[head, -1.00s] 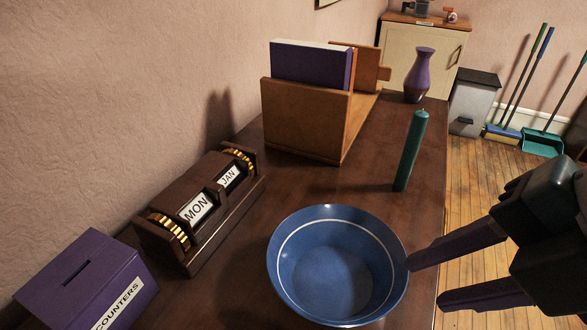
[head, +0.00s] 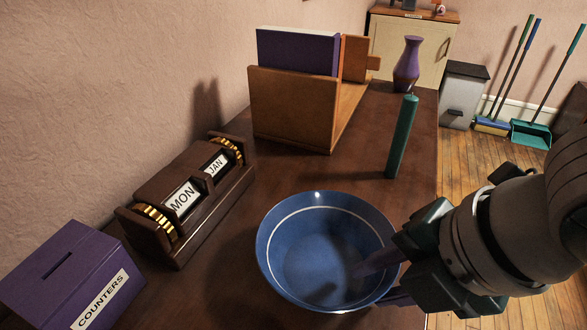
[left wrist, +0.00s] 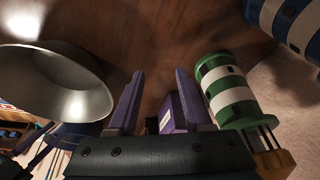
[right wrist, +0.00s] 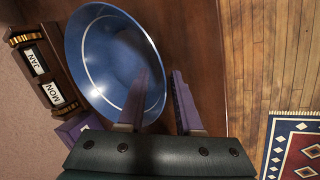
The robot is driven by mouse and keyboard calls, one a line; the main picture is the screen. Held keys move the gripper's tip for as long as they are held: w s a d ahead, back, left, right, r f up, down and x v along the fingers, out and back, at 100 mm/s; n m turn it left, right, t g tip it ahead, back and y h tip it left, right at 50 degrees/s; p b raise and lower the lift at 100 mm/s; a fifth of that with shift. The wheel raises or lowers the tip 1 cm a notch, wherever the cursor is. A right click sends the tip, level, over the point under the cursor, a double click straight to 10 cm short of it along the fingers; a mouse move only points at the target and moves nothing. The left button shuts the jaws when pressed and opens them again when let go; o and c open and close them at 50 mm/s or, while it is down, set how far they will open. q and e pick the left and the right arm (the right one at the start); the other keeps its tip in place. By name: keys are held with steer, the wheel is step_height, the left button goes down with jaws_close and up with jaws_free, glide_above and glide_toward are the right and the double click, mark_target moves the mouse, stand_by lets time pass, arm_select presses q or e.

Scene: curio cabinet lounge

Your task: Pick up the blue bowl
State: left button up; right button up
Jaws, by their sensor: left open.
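The blue bowl (head: 310,240) stands upright on the dark wooden table, with a white line inside its rim. It also shows in the right wrist view (right wrist: 95,45). My right gripper (head: 374,284) is at the bowl's right side. One finger reaches inside the bowl and the other is outside, with the rim between them. In the right wrist view its fingers (right wrist: 163,85) are apart, with a gap around the bowl wall. My left gripper (left wrist: 158,85) is open and empty, seen only in the left wrist view.
A purple COUNTERS box (head: 75,280) and a wooden calendar (head: 190,200) stand left of the bowl. Behind it are a green candle (head: 402,138), a wooden book holder (head: 290,108) and a purple vase (head: 407,65). A green-and-white striped cylinder (left wrist: 222,88) is close to my left gripper.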

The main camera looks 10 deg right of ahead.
jaws_close()
stand_by(1.2)
